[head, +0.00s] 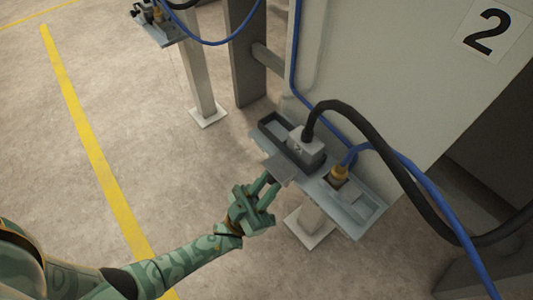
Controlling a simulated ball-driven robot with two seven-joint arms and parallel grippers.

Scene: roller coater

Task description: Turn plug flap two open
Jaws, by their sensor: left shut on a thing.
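A grey plug (306,152) with a black cable sits in a dark socket housing (270,130) on the shelf of a post beside the machine. A flat grey flap (284,171) sticks out from the near side of the housing, below the plug. My green left gripper (270,184) comes from the lower left and is shut on the outer edge of the flap. The fingertips are small here, and the exact contact is partly hidden. My right gripper is out of view.
A brass connector (338,174) with a blue hose stands on the same shelf (358,215), right of the plug. The black cable (375,135) arches over to the right. A white panel marked 2 (490,32) rises behind. Another post (203,90) stands at the back left. The floor on the left is clear.

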